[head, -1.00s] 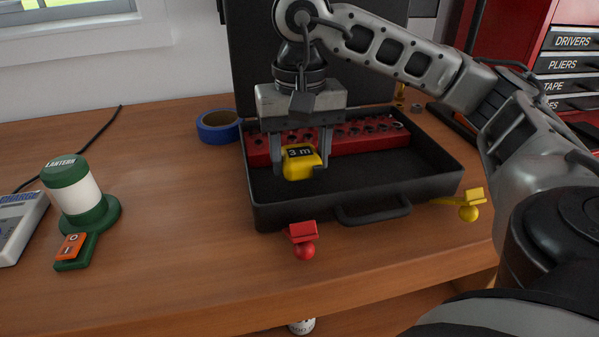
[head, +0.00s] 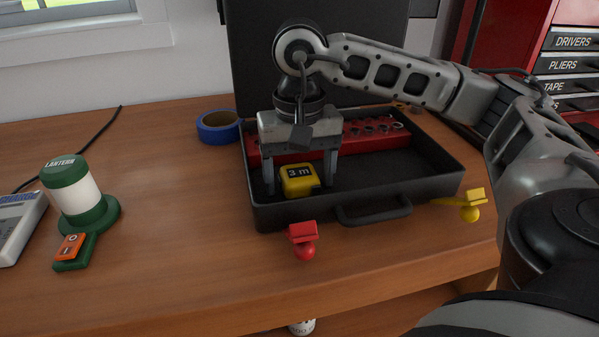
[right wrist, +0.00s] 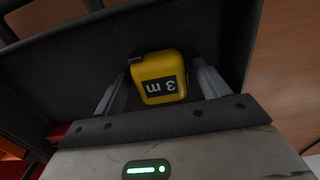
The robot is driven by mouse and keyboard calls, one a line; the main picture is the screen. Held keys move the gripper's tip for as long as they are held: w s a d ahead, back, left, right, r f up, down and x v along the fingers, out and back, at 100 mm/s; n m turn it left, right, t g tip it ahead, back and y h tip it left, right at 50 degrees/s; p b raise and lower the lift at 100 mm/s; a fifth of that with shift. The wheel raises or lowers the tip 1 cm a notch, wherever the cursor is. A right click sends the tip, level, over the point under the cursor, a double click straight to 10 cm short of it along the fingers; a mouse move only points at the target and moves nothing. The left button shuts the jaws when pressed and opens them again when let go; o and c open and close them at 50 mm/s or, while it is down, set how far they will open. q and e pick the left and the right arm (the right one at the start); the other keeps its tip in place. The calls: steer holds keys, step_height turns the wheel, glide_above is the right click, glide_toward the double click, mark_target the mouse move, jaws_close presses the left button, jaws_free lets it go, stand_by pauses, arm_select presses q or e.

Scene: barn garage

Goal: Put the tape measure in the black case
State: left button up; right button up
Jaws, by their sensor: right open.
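The yellow tape measure (head: 299,181), marked "3 m", is inside the open black case (head: 371,207), near its front left corner. It appears to rest on the case floor. My right gripper (head: 299,186) reaches down into the case with its fingers on either side of the tape measure. In the right wrist view the fingers are spread, with gaps beside the tape measure (right wrist: 159,78); the gripper is open. My left gripper is not in view.
A red socket rail (head: 364,134) lies along the back of the case. A blue tape roll (head: 218,126) and a green lantern (head: 72,194) stand to the left.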

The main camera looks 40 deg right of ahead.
mark_target(298, 173)
steer(key=shift+r+p, duration=0.4)
step_height(298, 173, up, 7)
steer(key=shift+w+f, duration=0.1)
steer(key=shift+f, duration=0.1)
arm_select(q)
steer(key=p, duration=0.3)
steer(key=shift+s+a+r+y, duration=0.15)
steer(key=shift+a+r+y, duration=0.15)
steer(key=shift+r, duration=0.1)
arm_select(e)
step_height(298, 173, up, 5)
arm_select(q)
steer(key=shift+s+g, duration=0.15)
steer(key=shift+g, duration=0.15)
arm_select(e)
steer(key=shift+s+f, duration=0.1)
steer(key=shift+s, duration=0.1)
